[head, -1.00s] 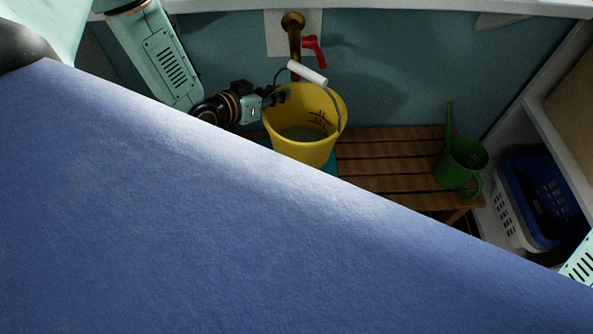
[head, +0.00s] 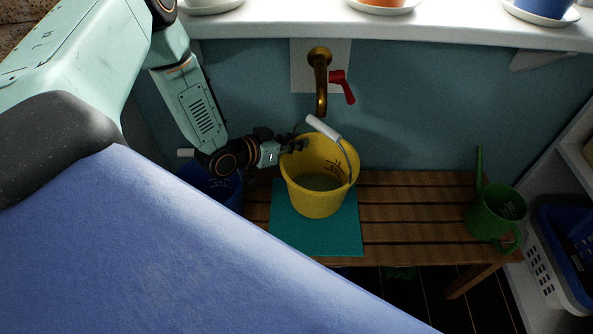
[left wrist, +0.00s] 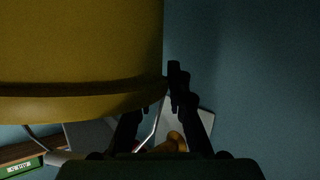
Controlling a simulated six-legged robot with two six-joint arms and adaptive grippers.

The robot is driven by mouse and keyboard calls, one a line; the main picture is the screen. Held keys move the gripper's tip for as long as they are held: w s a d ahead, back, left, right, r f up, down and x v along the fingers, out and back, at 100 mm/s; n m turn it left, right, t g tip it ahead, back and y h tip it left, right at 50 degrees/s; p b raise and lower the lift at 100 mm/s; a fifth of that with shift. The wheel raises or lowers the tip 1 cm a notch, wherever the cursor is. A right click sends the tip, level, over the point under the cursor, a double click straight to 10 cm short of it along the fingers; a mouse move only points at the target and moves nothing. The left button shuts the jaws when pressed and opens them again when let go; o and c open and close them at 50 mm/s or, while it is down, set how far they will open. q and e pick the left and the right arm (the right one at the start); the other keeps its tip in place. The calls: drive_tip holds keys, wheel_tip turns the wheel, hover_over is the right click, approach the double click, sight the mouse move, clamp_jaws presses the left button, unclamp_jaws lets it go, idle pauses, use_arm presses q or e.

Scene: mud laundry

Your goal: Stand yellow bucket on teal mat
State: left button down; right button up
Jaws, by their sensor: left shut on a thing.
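The yellow bucket (head: 318,200) is upright over the teal mat (head: 340,238) on the wooden slatted bench, with cloudy liquid inside. Its base overlaps the mat's back middle; I cannot tell for sure whether it touches. Its white handle grip (head: 323,128) is tipped toward the back rim. My left gripper (head: 295,145) comes in from the left and is shut on the bucket's left rim. In the left wrist view the bucket's yellow side (left wrist: 80,50) fills the upper left beside the dark fingers (left wrist: 160,95). My right gripper is out of view.
A brass tap (head: 320,80) with a red lever (head: 341,85) is on the wall behind the bucket. A green watering can (head: 495,212) stands at the bench's right end. A blue bucket (head: 215,188) is behind my left arm. Bare slats lie right of the mat.

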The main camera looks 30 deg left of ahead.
sight(295, 162)
use_arm(q)
drive_tip(key=shift+s+f+b, duration=0.3)
drive_tip(key=shift+s+f, duration=0.1)
drive_tip(key=shift+f, duration=0.35)
drive_tip(key=shift+s+f, duration=0.15)
drive_tip(key=shift+f, duration=0.1)
drive_tip(key=shift+w+d+f+b, duration=0.1)
drive_tip(key=shift+w+f+b, duration=0.35)
drive_tip(key=shift+f, duration=0.3)
drive_tip(key=shift+w+f, duration=0.1)
drive_tip(key=shift+f, duration=0.25)
drive_tip(key=shift+s+f+b, duration=0.35)
drive_tip(key=shift+f+b, duration=0.3)
drive_tip(key=shift+f, duration=0.05)
drive_tip(key=shift+f+b, duration=0.3)
drive_tip(key=shift+f, duration=0.15)
drive_tip(key=shift+w+f, duration=0.2)
drive_tip(key=shift+f, duration=0.2)
drive_tip(key=c, duration=1.5)
unclamp_jaws()
drive_tip(key=shift+s+r, duration=0.15)
drive_tip(key=shift+s, duration=0.1)
drive_tip(key=shift+o, duration=0.9)
drive_tip(key=shift+w, duration=0.2)
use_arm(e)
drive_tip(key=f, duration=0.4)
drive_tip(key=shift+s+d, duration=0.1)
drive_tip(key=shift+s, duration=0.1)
